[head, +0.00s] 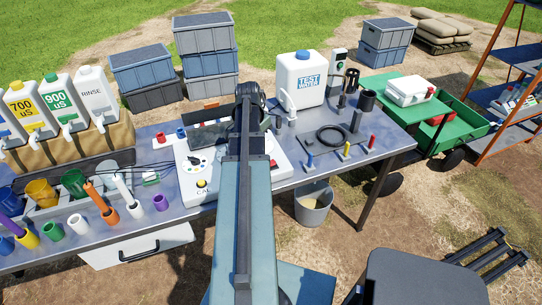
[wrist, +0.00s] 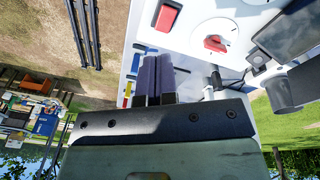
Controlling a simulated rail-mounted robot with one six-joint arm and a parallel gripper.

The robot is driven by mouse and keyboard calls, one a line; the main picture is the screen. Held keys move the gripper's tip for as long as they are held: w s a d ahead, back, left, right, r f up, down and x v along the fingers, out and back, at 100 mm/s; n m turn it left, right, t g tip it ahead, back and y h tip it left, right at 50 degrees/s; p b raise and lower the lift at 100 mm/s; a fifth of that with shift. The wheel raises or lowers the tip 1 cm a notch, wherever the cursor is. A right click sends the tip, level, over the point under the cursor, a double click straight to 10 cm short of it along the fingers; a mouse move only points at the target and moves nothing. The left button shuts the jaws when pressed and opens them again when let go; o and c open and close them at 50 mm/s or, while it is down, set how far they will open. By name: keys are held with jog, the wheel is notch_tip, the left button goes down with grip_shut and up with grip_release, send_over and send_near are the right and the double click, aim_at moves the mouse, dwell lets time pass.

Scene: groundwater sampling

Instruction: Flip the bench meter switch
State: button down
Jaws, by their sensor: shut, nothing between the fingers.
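The bench meter (head: 201,195) is a pale panel on the metal table, with a black-pointer dial (head: 193,161), a yellow button marked CAL and a dark screen (head: 210,136). A red switch-like part (head: 273,163) shows on its right side, just right of my arm. In the wrist view the white panel (wrist: 190,30) carries a raised red block (wrist: 167,15) and a red part (wrist: 215,43) on a round plate. I cannot tell which is the switch. My gripper (wrist: 157,60) is shut and empty over the panel's edge, apart from both red parts. My arm hides part of the meter in the head view.
A white TEST WATER container (head: 299,80) stands behind the meter. A black ring (head: 332,137) and coloured pegs lie to the right. Labelled jugs (head: 60,100) and coloured cups and tubes crowd the left. A bucket (head: 313,205) stands below the front edge.

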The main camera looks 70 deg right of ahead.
aim_at(272, 162)
jog(key=d+m, duration=0.1)
jog(key=m, duration=0.1)
jog(key=d+m, duration=0.1)
jog(key=m, duration=0.1)
jog(key=d+m, duration=0.1)
jog(key=m, duration=0.1)
jog(key=shift+s+d+r, duration=0.1)
jog(key=shift+s+d, duration=0.05)
jog(key=shift+s, duration=0.2)
jog(key=f+b, duration=0.4)
jog(key=s+d+f+b, duration=0.1)
jog(key=f+b, duration=0.4)
jog(key=s+f+b, duration=0.1)
jog(key=f+b, duration=0.4)
jog(key=shift+d, duration=0.3)
jog(key=shift+r, duration=0.1)
